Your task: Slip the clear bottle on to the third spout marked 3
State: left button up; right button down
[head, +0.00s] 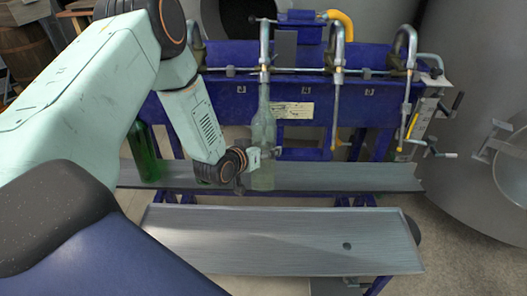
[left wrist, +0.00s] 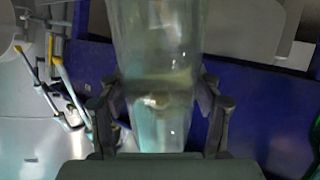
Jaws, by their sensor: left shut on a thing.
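The clear bottle (head: 263,130) is upright in front of the blue filling machine. My left gripper (head: 254,158) is shut on its lower body; in the left wrist view the fingers (left wrist: 160,112) press both sides of the bottle (left wrist: 158,50). The bottle's neck lines up in the picture with the second spout from the left (head: 265,45). Whether the spout is inside the neck or behind it I cannot tell. The third spout from the left (head: 338,48) has no bottle on it. Small marks on the blue beam are too small to read. My right gripper is not in view.
A green bottle (head: 143,155) stands at the left on the grey shelf (head: 340,177). A lower grey tray (head: 290,240) in front is bare apart from a dark hole. Other hooked spouts stand at the left and right (head: 405,50). Steel tanks flank the machine.

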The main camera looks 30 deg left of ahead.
pick_arm(q)
jog(key=shift+w+a+f+m+t+y+b, duration=0.1)
jog(key=shift+w+a+f+t+b, duration=0.15)
jog(key=shift+w+f+b, duration=0.4)
jog(key=shift+w+a+f+m+t+y+b, duration=0.1)
jog(key=shift+w+a+f+t+b, duration=0.15)
jog(key=shift+b, duration=0.65)
jog(key=shift+w+a+f+m+t+y+b, duration=0.1)
jog(key=shift+w+a+f+t+b, duration=0.25)
jog(key=shift+b, duration=0.45)
jog(key=w+b, duration=0.1)
jog(key=b, duration=0.1)
jog(key=w+a+f+t+b, duration=0.1)
jog(key=b, duration=0.1)
jog(key=shift+w+a+m, duration=0.2)
jog(key=shift+w+m, duration=0.1)
jog(key=shift+w, duration=0.05)
jog(key=shift+s+d+f+b, duration=0.1)
jog(key=shift+f+b, duration=0.55)
jog(key=shift+f, duration=0.3)
jog(key=o, duration=1.6)
jog(key=shift+s, duration=0.15)
jog(key=shift+c, duration=0.2)
jog(key=shift+o, duration=0.4)
jog(key=shift+f, duration=0.1)
